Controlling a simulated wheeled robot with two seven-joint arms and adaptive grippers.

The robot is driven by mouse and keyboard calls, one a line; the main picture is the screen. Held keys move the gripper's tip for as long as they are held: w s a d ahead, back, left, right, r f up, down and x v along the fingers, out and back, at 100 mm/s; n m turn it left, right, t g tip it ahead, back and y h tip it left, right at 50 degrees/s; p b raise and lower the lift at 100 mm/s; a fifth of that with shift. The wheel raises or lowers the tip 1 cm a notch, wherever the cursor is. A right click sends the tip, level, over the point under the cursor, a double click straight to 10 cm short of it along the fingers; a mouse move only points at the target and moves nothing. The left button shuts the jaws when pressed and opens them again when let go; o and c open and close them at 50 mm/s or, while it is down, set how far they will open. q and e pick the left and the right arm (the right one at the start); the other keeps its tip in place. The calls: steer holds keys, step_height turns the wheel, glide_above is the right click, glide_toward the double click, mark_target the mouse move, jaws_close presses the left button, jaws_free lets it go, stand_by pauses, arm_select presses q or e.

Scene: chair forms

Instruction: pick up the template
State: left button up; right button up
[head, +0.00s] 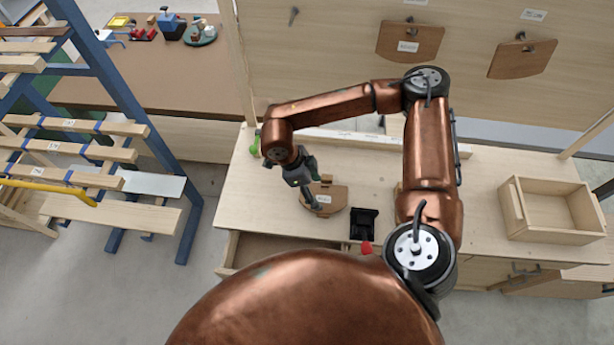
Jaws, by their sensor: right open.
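The template (335,196), a brown wooden plate with a white label and a small block-like part at its top edge, lies on the pale workbench (245,195). My right gripper (313,203) points down over the template's left part and hides some of it. Its fingers look open, with nothing clearly held; I cannot tell whether they touch the template. My left gripper is not in view.
Two similar brown plates (410,42) (522,59) hang on the back panel, beside a bare hook (294,16). A black holder (364,224) stands right of the template. An open wooden box (550,210) is at right. An open drawer (285,249) lies below the bench front.

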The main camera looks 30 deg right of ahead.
mark_target(329, 201)
steer(key=shift+w+d, duration=0.35)
steer(key=shift+d, duration=0.05)
steer(key=shift+d+f, duration=0.15)
steer(key=shift+f, duration=0.15)
steer(key=x, duration=0.3)
steer(key=shift+s, duration=0.3)
steer(key=x, duration=0.3)
steer(key=shift+s+d+f, duration=0.15)
steer(key=shift+d, duration=0.05)
steer(key=shift+f, duration=0.15)
steer(key=c, duration=0.7)
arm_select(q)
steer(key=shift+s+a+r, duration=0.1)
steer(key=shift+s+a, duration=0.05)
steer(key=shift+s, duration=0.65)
arm_select(e)
steer(key=c, duration=0.5)
